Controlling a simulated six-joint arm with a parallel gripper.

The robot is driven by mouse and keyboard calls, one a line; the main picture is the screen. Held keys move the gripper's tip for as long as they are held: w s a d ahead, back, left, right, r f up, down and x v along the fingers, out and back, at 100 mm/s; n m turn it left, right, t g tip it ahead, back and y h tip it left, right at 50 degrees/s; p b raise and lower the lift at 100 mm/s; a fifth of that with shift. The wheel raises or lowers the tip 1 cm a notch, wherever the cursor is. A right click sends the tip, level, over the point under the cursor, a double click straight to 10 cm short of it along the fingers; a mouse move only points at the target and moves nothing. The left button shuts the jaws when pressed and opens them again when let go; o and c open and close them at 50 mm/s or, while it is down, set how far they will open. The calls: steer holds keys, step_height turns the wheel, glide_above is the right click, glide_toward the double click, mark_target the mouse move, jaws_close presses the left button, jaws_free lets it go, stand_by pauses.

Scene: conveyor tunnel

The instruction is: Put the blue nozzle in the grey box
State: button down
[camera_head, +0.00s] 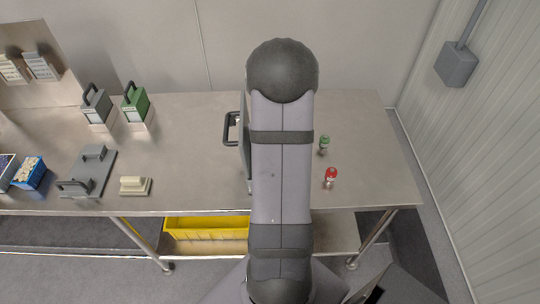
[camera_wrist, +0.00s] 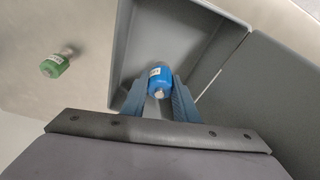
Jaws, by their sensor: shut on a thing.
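The blue nozzle (camera_wrist: 160,81), with a white label, is held between the two blue fingers of my gripper (camera_wrist: 158,95) in the wrist view. The gripper is shut on it. The grey box (camera_wrist: 127,45) lies open beneath, and the nozzle shows against its interior; how high it is above the floor cannot be told. In the head view my arm hides the gripper, the nozzle and most of the grey box (camera_head: 246,150). Only the box's left edge and a dark handle show there.
A green nozzle (camera_head: 324,143) and a red one (camera_head: 331,177) stand on the steel table right of my arm. The green nozzle (camera_wrist: 55,65) also shows in the wrist view. Grey and green cases, a grey handled plate (camera_head: 89,175) and a cream block (camera_head: 135,186) stand left.

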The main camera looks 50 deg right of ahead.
steer(key=shift+f, duration=1.95)
steer(key=shift+f, duration=0.2)
steer(key=c, duration=1.4)
jaws_free()
steer(key=shift+r, duration=0.15)
steer(key=shift+r, duration=0.45)
steer(key=v, duration=1.1)
steer(key=shift+s+r, duration=0.1)
